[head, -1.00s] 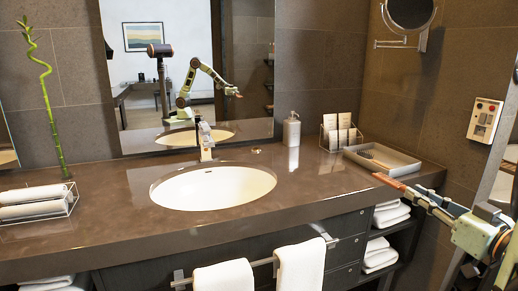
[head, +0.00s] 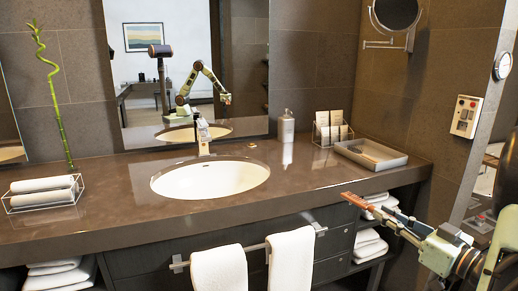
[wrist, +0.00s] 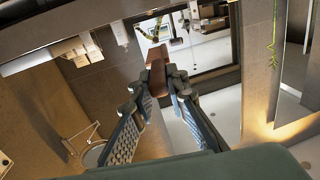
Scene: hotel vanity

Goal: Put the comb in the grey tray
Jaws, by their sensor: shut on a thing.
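The comb (head: 355,200) is a reddish-brown flat piece. My gripper (head: 388,217) is shut on one end of it, and its free end points left. In the head view it shows in front of the counter's front edge, below the tray in the picture. The wrist view shows the brown comb (wrist: 157,82) between the fingertips (wrist: 160,92). The grey tray (head: 395,163) is shallow and rectangular and sits on the right end of the counter. A slim item lies inside it, too small to identify.
A card holder (head: 331,130) and a soap dispenser (head: 286,128) stand behind and left of the tray. The sink (head: 210,180) with its tap is at the middle. White towels (head: 290,262) hang on a rail below. The counter (head: 310,178) is clear between sink and tray.

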